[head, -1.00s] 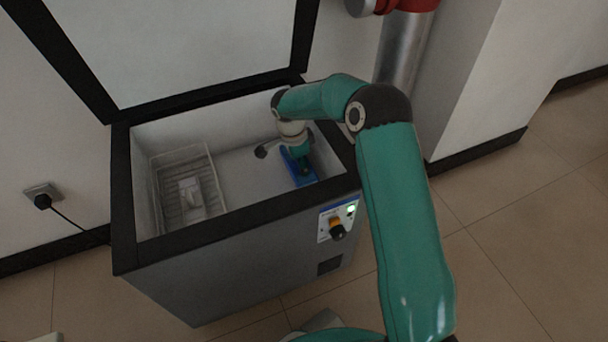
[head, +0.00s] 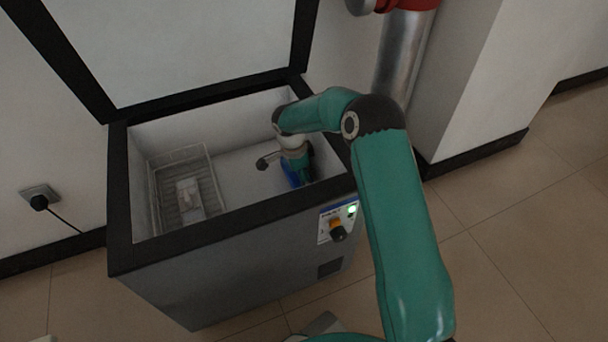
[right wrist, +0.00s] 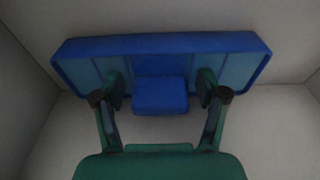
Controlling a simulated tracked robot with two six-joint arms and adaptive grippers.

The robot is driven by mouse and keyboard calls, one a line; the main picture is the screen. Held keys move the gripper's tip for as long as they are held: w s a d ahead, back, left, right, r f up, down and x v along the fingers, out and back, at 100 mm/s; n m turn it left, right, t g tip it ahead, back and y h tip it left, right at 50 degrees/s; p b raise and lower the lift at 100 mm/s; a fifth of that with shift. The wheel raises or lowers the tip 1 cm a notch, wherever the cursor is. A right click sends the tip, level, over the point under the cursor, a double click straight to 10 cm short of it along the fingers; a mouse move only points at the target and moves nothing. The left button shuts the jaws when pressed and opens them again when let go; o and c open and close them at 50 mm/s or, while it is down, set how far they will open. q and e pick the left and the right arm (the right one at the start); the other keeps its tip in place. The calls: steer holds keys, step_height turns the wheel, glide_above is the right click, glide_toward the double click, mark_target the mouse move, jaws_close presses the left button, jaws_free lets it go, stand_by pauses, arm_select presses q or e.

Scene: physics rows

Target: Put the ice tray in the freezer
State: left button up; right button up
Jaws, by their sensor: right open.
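The blue ice tray (right wrist: 240,68) is inside the open chest freezer (head: 122,200), toward its right end. Only a small part of the tray (head: 294,176) shows in the head view, as my right arm covers most of it. My right gripper (right wrist: 162,90) is open in the right wrist view. Its fingers stand on either side of the tray's blue block-like tab (right wrist: 160,97), with gaps on both sides. I cannot tell whether the tray rests fully on the freezer floor. My left gripper is not in view.
A wire basket (head: 165,196) with a pale item (head: 188,193) stands at the freezer's left end. The freezer lid (head: 190,50) is raised. A control panel (head: 338,220) with a green light is on the front. Bare freezer floor lies between basket and tray.

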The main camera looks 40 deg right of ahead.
mark_target(295, 178)
steer(key=shift+r, duration=0.2)
step_height(295, 178, up, 12)
steer(key=a+p, duration=0.1)
steer(key=p, duration=0.2)
steer(key=shift+w+a+f+p, duration=0.2)
steer(key=shift+a+p, duration=0.2)
